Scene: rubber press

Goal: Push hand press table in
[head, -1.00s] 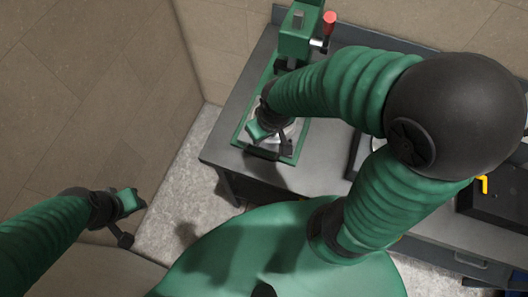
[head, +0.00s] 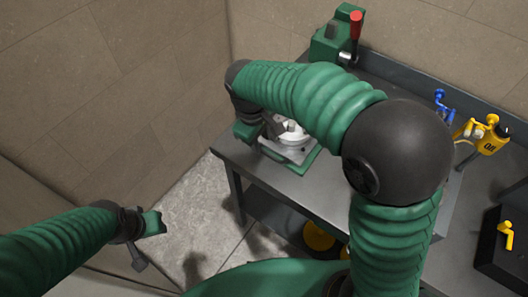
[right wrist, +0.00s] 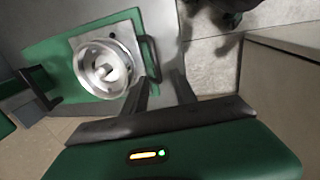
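The green hand press (head: 326,45) with its red-handled lever stands at the back of the workbench. Its press table, a silver plate (right wrist: 122,36) with a round metal fixture (right wrist: 100,68), sits on the green base (right wrist: 50,50), at the end away from the dark column. A black bar handle (right wrist: 151,58) is on the plate's outer edge. The plate also shows partly behind my right arm in the head view (head: 296,153). My right gripper (right wrist: 163,86) is open and empty, with its fingers just beside the handle. My left gripper (head: 142,243) hangs away from the bench; its fingers are unclear.
The grey workbench (head: 325,185) has a raised back edge. Walls close in at the left and back.

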